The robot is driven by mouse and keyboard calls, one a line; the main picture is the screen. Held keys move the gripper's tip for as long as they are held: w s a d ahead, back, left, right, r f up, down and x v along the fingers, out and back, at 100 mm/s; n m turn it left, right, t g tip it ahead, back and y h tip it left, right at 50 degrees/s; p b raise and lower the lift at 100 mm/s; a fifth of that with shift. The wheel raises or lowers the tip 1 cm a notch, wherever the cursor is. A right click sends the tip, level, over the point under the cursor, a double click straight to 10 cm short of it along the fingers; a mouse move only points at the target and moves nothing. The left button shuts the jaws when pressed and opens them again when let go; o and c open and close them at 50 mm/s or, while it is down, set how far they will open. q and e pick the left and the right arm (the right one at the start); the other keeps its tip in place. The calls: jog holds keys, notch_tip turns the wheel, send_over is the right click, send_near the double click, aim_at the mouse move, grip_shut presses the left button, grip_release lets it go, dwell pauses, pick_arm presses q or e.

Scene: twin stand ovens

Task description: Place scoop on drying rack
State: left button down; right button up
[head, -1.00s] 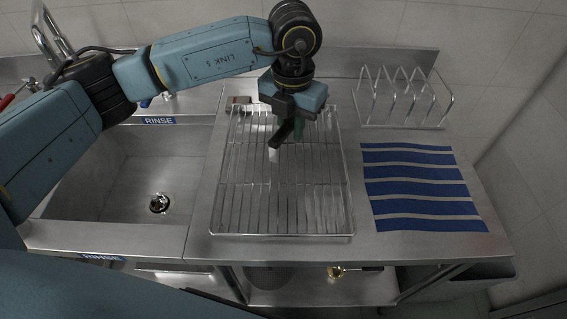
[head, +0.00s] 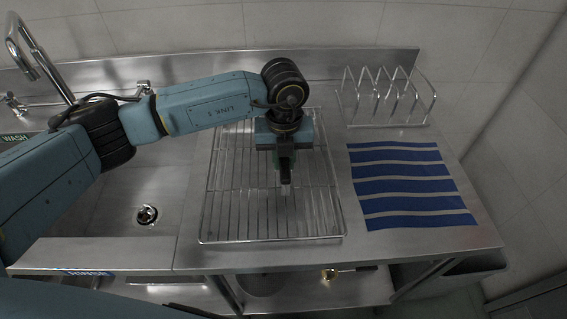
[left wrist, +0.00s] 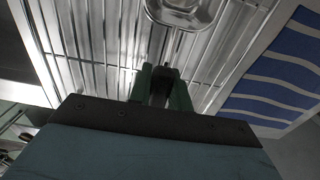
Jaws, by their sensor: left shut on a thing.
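The drying rack (head: 222,205) is a wire grid on the steel counter. My left gripper (head: 285,180) is over the middle of it, pointing down. In the left wrist view, the shiny metal scoop (left wrist: 188,14) shows its shallow pan at the top edge, over the rack wires (left wrist: 95,45). My left gripper's dark green fingers (left wrist: 163,85) are shut on the scoop, with its handle mostly hidden between them. In the head view the scoop is mostly hidden by the gripper. I cannot tell whether it touches the rack. My right gripper is not in view.
A sink basin (head: 110,205) lies left of the rack, with a tap (head: 35,55) behind it. A blue-striped mat (head: 405,186) lies to the right. An upright wire holder (head: 388,98) stands at the back right. A backsplash (head: 350,62) runs behind.

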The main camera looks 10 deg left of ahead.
pick_arm(q)
jog(key=shift+f, duration=1)
jog(key=shift+f, duration=0.25)
jog(key=c, duration=1.3)
grip_release()
jog(key=shift+r, duration=0.2)
notch_tip(320, 180, up, 12)
jog(key=shift+r, duration=0.1)
